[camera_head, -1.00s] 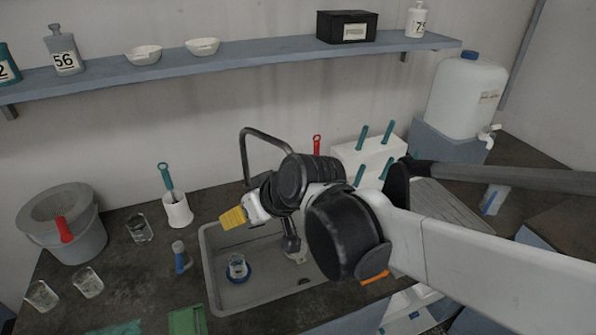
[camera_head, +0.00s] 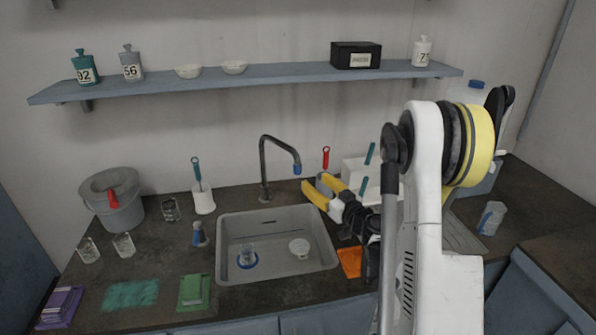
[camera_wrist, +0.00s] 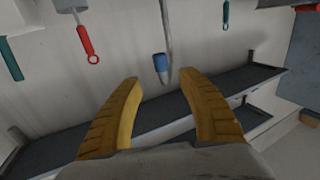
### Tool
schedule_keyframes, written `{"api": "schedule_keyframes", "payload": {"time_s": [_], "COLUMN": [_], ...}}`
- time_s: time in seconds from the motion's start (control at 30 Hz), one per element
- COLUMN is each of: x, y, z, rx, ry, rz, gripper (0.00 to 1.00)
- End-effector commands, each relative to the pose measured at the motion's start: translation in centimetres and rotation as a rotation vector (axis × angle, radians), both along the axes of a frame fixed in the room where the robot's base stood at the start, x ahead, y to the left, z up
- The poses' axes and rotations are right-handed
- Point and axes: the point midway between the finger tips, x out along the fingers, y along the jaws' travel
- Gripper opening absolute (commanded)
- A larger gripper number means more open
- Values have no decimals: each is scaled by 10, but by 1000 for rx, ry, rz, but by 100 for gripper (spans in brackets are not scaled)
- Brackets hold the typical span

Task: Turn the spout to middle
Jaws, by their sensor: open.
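The tap's dark grey, curved spout (camera_head: 278,142) rises behind the sink (camera_head: 228,222) and bends to the right, ending in a blue tip (camera_head: 297,169) above the back right of the basin. My gripper (camera_head: 318,182) is open, just right of and below the blue tip in the head view, its yellow fingers pointing up and left. In the wrist view my open gripper (camera_wrist: 161,76) has the blue tip (camera_wrist: 159,63) in the gap between its fingertips, apparently just beyond them. The fingers do not visibly touch it.
The sink holds a beaker on a blue ring (camera_head: 247,258) and a white strainer-like piece (camera_head: 299,247). A red-handled brush (camera_head: 326,158) and a white rack (camera_head: 355,170) stand behind my gripper. An orange cloth (camera_head: 350,262) lies right of the sink. A shelf (camera_head: 280,75) runs above.

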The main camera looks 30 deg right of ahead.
Motion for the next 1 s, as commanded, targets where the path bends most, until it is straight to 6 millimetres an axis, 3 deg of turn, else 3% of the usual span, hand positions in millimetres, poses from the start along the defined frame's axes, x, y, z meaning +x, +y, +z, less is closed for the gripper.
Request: {"api": "schedule_keyframes", "payload": {"time_s": [0.5, 0.7, 0.93, 0.97, 1.0], "x": [90, 102, 102, 102, 102], "y": [9, 10, 10, 10, 10], "z": [-1, 0, 1, 1, 1], "rx": [1, 1, 1, 1, 1], "ry": [1, 2, 2, 2, 2], "rz": [3, 3, 2, 2, 2], "gripper": [47, 47, 47, 43, 31]}}
